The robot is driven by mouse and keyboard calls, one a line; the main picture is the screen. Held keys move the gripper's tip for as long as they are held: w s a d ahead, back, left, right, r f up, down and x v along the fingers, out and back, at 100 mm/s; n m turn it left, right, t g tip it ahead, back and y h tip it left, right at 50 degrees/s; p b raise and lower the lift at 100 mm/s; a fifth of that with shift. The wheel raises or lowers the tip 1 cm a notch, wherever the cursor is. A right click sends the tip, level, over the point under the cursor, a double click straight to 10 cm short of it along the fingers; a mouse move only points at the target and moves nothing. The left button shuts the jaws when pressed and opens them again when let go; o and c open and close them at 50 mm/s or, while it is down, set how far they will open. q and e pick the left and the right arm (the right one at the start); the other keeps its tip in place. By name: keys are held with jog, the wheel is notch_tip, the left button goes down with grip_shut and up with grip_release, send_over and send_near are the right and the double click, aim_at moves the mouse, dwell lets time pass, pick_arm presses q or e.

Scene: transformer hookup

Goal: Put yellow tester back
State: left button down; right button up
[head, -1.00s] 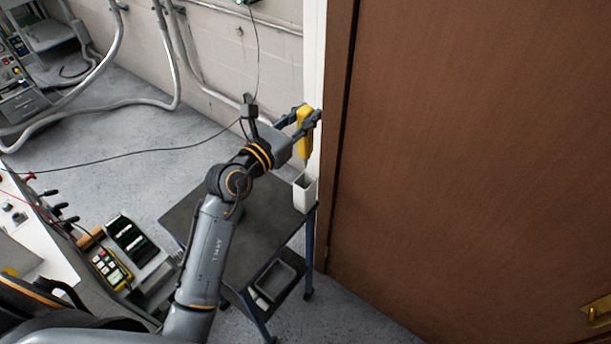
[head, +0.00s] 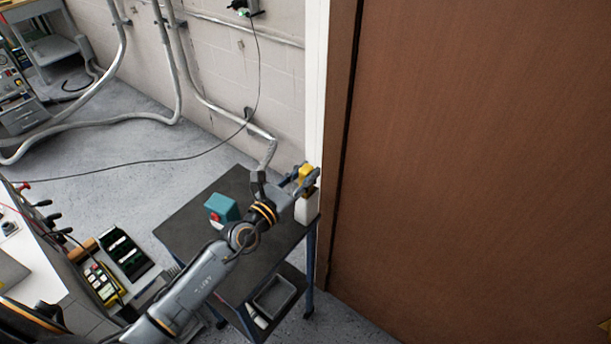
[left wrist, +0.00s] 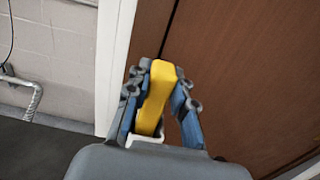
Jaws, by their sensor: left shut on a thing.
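The yellow tester (head: 306,173) is held in my left gripper (head: 304,180) at the far right corner of the dark cart. It also shows in the left wrist view (left wrist: 157,98), upright between the two fingers (left wrist: 158,100). A white holder (head: 305,210) stands on the cart directly below. The tester's lower end is at or inside the holder's mouth; the holder's rim (left wrist: 148,140) shows beneath it in the left wrist view. How deep the tester sits is hidden. My right gripper is not in view.
The cart's dark top (head: 262,205) holds a teal box with a red part (head: 220,209). A grey bin (head: 274,296) sits on the lower shelf. A brown door (head: 470,150) and white frame (head: 315,100) are close on the right. A bench (head: 50,262) with instruments stands at the left.

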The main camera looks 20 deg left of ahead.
pick_arm(q)
jog(key=shift+d+f, duration=0.1)
jog(key=c, duration=1.1)
grip_release()
jog(key=shift+c, duration=0.2)
jog(key=shift+r, duration=0.3)
jog(key=b+v, duration=0.2)
jog(key=v, duration=1)
jog(key=shift+b, duration=0.4)
jog(key=shift+f, duration=0.1)
jog(key=shift+s, duration=0.1)
